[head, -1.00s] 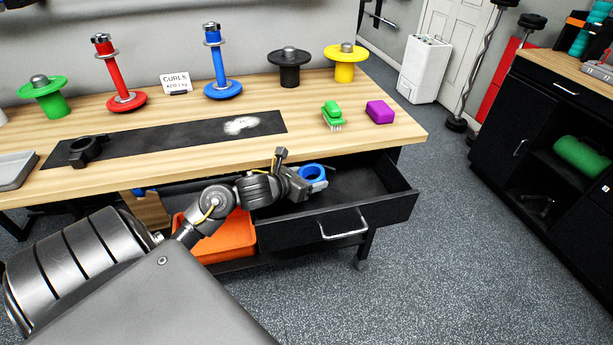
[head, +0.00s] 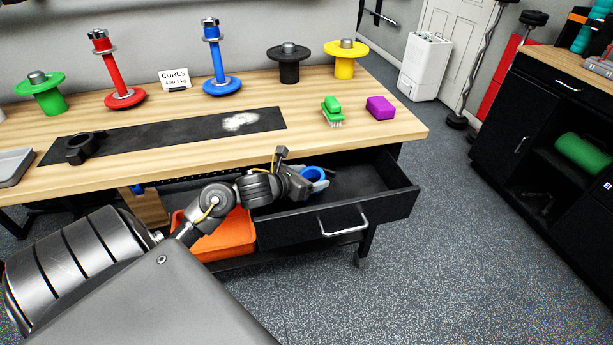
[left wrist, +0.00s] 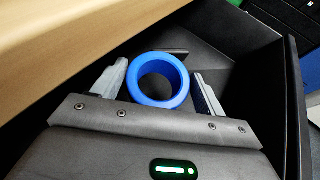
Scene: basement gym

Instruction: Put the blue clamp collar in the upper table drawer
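The blue clamp collar (head: 313,173) is inside the open upper table drawer (head: 387,205), near its left part. In the left wrist view the collar (left wrist: 134,80) shows as a thick ring between the two fingers of my left gripper (left wrist: 160,85). The fingers are spread, with a narrow gap beside the ring, so the gripper looks open around it. In the head view my left gripper (head: 311,184) reaches over the drawer's left side and partly hides the collar. Whether the collar rests on the drawer floor is hard to tell. My right gripper is not in view.
The wooden tabletop (head: 220,140) overhangs the drawer's back. On it are a black collar (head: 81,149), a green brush (head: 332,111), a purple block (head: 380,108) and several weight posts. An orange bin (head: 215,238) sits below. The drawer's right part is free.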

